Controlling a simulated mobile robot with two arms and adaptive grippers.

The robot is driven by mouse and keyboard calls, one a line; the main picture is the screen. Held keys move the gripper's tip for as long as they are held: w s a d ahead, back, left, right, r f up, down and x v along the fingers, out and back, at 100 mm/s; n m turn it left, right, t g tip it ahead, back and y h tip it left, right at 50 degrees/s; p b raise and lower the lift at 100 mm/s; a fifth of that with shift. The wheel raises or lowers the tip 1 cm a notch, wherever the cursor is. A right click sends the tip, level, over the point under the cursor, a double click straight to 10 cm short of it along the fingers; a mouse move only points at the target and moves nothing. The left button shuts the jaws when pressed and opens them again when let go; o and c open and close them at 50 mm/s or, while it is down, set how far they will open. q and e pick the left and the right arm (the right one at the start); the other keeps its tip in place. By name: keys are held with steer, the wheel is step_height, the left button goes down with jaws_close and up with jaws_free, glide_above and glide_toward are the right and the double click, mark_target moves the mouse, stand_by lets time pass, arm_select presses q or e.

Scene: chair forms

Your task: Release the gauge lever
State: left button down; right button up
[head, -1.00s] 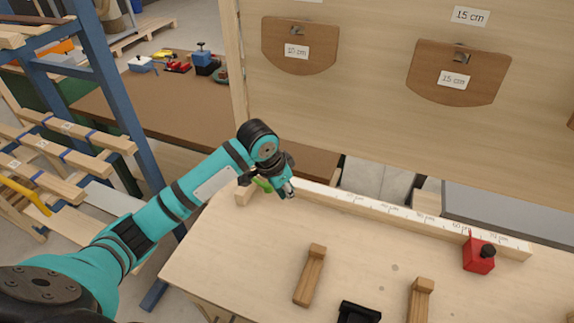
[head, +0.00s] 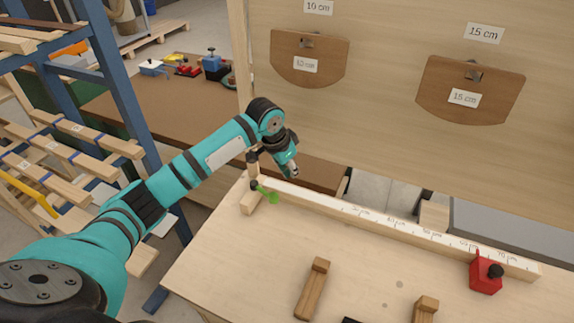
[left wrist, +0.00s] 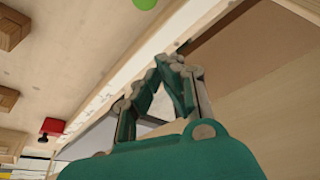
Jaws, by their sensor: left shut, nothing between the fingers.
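The gauge lever, a small bright green piece (head: 268,194), sits at the left end of the ruled wooden rail, beside a dark pivot and a short upright post (head: 253,165). Part of a green piece (left wrist: 145,3) also shows at the top edge of the left wrist view. My left gripper (head: 294,173) is just right of and above the green piece, apart from it, over the rail's left end. Its fingers (left wrist: 176,62) are closed together in the left wrist view with nothing between them. My right gripper is not in view.
The ruled rail (head: 400,227) runs along the bench's back edge to a red stop with a black knob (head: 486,273). Wooden blocks (head: 313,288) stand on the bench (head: 230,270). A board with brown labelled panels (head: 310,60) rises behind. A blue rack stands at left.

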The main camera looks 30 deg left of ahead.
mark_target(264, 191)
arm_select(q)
steer(key=p+x, duration=0.1)
steer(key=x, duration=0.4)
steer(key=shift+w+f, duration=0.1)
steer(key=shift+f, duration=0.1)
steer(key=s+p, duration=0.1)
steer(key=s+a+p, duration=0.1)
steer(key=shift+s+a+f, duration=0.15)
steer(key=shift+s+f, duration=0.05)
steer(key=shift+s, duration=0.05)
steer(key=shift+s+a+f, duration=0.1)
steer(key=shift+s+a, duration=0.1)
steer(key=shift+s, duration=0.35)
steer(key=shift+w, duration=0.1)
steer(key=shift+f, duration=0.1)
